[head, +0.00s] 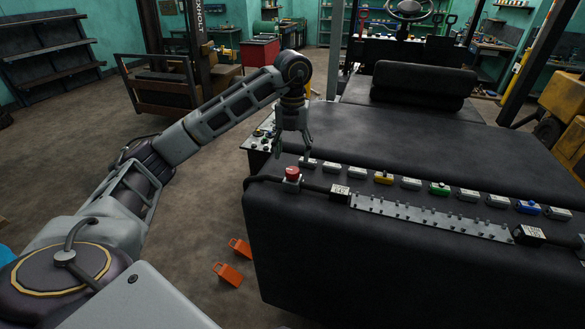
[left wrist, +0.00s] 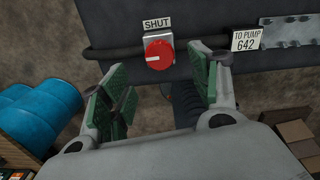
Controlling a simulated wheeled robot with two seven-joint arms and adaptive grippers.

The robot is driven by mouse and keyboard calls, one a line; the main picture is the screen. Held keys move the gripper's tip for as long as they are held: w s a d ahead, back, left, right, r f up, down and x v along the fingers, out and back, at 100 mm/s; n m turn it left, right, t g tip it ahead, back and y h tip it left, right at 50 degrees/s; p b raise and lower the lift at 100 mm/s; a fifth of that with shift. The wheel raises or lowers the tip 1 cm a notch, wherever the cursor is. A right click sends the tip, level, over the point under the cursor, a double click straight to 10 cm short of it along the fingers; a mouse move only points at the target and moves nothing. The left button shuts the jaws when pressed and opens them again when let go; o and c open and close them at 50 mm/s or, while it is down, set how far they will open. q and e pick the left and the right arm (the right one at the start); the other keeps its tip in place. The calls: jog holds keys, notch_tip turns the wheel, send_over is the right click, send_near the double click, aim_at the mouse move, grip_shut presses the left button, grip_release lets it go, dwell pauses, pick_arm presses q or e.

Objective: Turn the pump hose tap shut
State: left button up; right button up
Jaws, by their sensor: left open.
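The pump hose tap is a round red knob (head: 292,172) on a grey block at the front left corner of the dark forklift body. In the left wrist view the red knob (left wrist: 159,53) sits below a SHUT label (left wrist: 155,22), its white mark pointing left. A black hose (left wrist: 105,52) runs through the block. A tag reading TO PUMP 642 (left wrist: 246,40) is to its right. My left gripper (head: 293,150) hangs fingers down just above the knob. In the wrist view its green-padded fingers (left wrist: 163,77) are apart, with nothing between them. Contact is not visible.
A row of small coloured switches (head: 411,183) and a studded metal strip (head: 430,217) run right along the forklift edge. Orange wedges (head: 228,273) lie on the floor. Blue barrels (left wrist: 47,107) show at left in the wrist view. Floor left of the forklift is mostly clear.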

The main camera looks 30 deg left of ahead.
aim_at(292, 170)
pick_arm(q)
jog(key=shift+f, duration=3.2)
jog(key=shift+f, duration=0.1)
jog(key=c, duration=1)
